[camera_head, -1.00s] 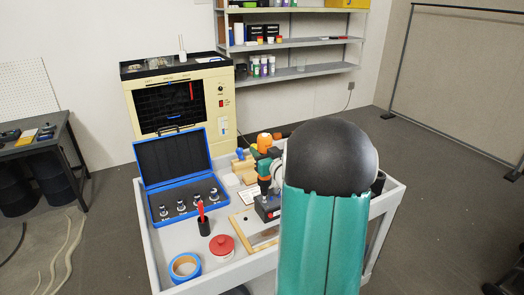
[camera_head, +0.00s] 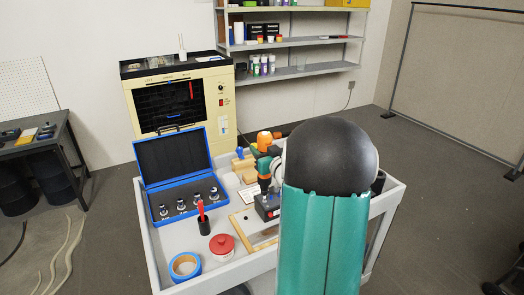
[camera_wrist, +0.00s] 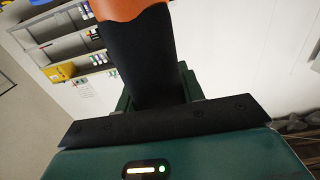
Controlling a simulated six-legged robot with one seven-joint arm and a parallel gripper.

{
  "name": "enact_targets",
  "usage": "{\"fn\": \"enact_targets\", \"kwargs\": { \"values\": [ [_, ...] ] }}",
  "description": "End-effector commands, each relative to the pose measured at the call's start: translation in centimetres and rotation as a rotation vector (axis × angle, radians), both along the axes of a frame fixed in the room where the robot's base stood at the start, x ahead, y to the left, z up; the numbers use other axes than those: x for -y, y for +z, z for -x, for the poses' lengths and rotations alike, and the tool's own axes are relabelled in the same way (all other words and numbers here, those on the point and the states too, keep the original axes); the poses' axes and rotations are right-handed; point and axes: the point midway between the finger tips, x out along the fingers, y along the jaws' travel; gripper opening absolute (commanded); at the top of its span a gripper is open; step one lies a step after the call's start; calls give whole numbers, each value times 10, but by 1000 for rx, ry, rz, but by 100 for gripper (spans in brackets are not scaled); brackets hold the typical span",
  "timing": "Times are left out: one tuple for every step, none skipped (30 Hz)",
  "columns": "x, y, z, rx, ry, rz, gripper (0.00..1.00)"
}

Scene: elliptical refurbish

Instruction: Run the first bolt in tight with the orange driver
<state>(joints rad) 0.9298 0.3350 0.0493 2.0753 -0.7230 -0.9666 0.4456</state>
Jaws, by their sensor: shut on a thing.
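The orange driver (camera_wrist: 125,8) fills the top of the wrist view, with an orange upper part and a black handle (camera_wrist: 150,55). My gripper (camera_wrist: 160,90) is shut around that black handle. In the head view the driver's orange end (camera_head: 264,143) shows above teal gripper parts, left of my arm, over the cart. The driver's tip and any bolt under it are hidden or too small to make out, so I cannot tell whether they touch.
A grey cart (camera_head: 150,240) carries an open blue case (camera_head: 150,205) with several sockets, a black cup (camera_head: 204,226) with a red-handled tool, a red-lidded jar (camera_head: 222,246), blue tape (camera_head: 185,265) and a wooden frame (camera_head: 243,236). A cream machine (camera_head: 222,120) stands behind. My arm covers the cart's right side.

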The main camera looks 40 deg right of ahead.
Motion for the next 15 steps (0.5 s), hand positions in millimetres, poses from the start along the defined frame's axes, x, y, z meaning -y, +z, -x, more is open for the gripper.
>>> {"fn": "enact_targets", "kwargs": {
  "values": [
    [0,4,0,2,0,2,0],
    [0,5,0,3,0,2,0],
    [0,7,0,2,0,3,0],
    [0,8,0,2,0,3,0],
    [0,10,0,3,0,3,0],
    [0,12,0,3,0,3,0],
    [0,13,0,4,0,2,0],
    [0,14,0,4,0,2,0],
    [0,16,0,4,0,2,0],
    [0,17,0,4,0,2,0],
    [0,19,0,4,0,2,0],
    [0,21,0,3,0,3,0],
    [0,22,0,3,0,3,0],
    [0,23,0,3,0,3,0],
    [0,25,0,3,0,4,0]
  ]
}}
